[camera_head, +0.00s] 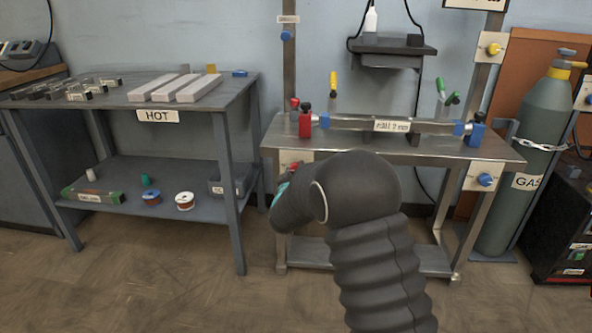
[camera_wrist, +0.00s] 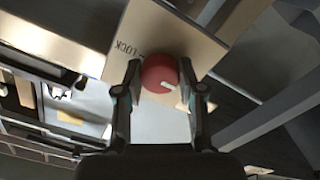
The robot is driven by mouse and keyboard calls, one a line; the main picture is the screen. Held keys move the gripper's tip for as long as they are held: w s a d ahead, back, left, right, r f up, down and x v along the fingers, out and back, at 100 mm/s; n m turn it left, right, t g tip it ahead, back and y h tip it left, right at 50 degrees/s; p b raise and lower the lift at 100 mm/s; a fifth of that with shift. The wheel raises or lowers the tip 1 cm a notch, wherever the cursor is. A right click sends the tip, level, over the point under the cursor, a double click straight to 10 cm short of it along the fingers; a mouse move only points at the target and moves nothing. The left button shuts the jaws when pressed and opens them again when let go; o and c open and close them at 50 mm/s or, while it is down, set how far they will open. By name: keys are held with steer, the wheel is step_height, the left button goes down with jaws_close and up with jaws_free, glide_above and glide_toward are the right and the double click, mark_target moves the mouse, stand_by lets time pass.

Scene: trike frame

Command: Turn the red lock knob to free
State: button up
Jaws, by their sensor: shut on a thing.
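The red lock knob (camera_wrist: 160,73) sits on a tan plate (camera_wrist: 128,25) in the wrist view. The word LOCK is printed on the plate beside the knob, to its upper left. The knob's white mark lies low and right of its centre, pointing away from that word. My gripper (camera_wrist: 160,69) is shut on the knob, one finger on each side. In the head view the plate (camera_head: 287,157) is on the front left of the steel bench, and my arm hides most of the knob and gripper.
The steel bench (camera_head: 440,150) carries a clamped bar (camera_head: 350,123), a red block (camera_head: 305,124) and blue blocks. A blue knob (camera_head: 485,180) is on its right leg. A grey table (camera_head: 235,95) stands left and a gas cylinder (camera_head: 520,150) right. Open floor lies in front.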

steer(key=shift+n, duration=0.3)
steer(key=o, duration=1.1)
steer(key=shift+o, duration=0.2)
steer(key=shift+s, duration=0.15)
steer(key=s, duration=1.1)
steer(key=shift+s+a, duration=0.25)
steer(key=shift+s, duration=0.15)
